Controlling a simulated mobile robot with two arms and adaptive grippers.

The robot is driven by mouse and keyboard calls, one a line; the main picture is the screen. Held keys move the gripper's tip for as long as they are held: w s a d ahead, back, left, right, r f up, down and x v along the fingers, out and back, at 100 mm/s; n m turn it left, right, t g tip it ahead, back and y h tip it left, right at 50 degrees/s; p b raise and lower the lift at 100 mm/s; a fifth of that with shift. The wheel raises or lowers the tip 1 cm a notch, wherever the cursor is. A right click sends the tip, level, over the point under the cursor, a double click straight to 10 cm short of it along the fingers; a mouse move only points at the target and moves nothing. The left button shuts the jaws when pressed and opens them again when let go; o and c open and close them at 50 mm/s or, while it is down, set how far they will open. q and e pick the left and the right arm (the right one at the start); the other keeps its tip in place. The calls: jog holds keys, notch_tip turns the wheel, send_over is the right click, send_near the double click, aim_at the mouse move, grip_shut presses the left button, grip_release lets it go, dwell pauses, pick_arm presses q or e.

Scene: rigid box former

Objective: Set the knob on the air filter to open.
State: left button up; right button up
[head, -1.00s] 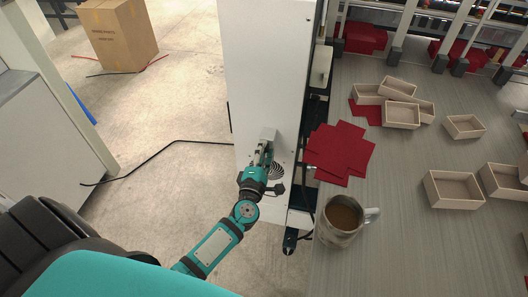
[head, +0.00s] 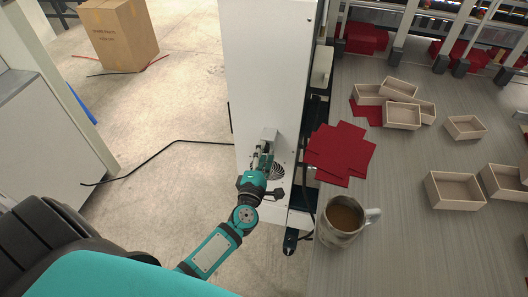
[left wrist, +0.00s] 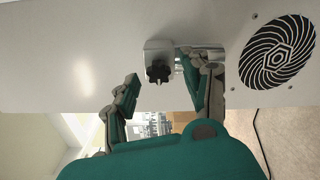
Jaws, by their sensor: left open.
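The air filter (head: 268,133) is a small light-grey block on the side of the white cabinet, partly hidden behind my gripper in the head view. It also shows in the left wrist view (left wrist: 157,48). Its knob (left wrist: 157,73) is black and lobed, and sits at the front of the block; I cannot read its setting. My left gripper (head: 261,158) is open in front of the filter. In the left wrist view its fingers (left wrist: 160,80) stand on either side of the knob, the right one nearer, with no clear contact. My right gripper is not in view.
The white cabinet (head: 265,60) has a round black vent (left wrist: 277,50) right of the filter. A bench (head: 400,240) to the right holds a mug (head: 338,225), red sheets (head: 340,150) and several trays (head: 452,190). A cable (head: 170,145) lies on the floor.

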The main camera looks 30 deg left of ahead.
pick_arm(q)
jog(key=v, duration=1.1)
jog(key=s+d+f+m+g+h, duration=0.25)
jog(key=f+m, duration=0.25)
jog(key=f, duration=0.5)
jog(key=s+d+f+m+g+h, duration=0.1)
jog(key=s+f+m+g, duration=0.1)
jog(key=s+f+m, duration=0.5)
jog(key=s+d+f+m+g+h, duration=0.1)
jog(key=d+f+m+g+h, duration=0.2)
jog(key=f, duration=0.9)
jog(key=s+a+f+m+g, duration=0.2)
jog(key=s+f, duration=0.3)
jog(key=s, duration=0.3)
jog(key=s+a+f+m+g+y, duration=0.1)
jog(key=s+f+m+g, duration=0.3)
jog(key=s, duration=0.4)
jog(key=s+a+f+m+g+y, duration=0.1)
jog(key=s+a+f+m+g, duration=0.2)
jog(key=s, duration=0.6)
notch_tip(320, 180, down, 4)
jog(key=shift+r+m, duration=0.15)
jog(key=shift+m, duration=1.05)
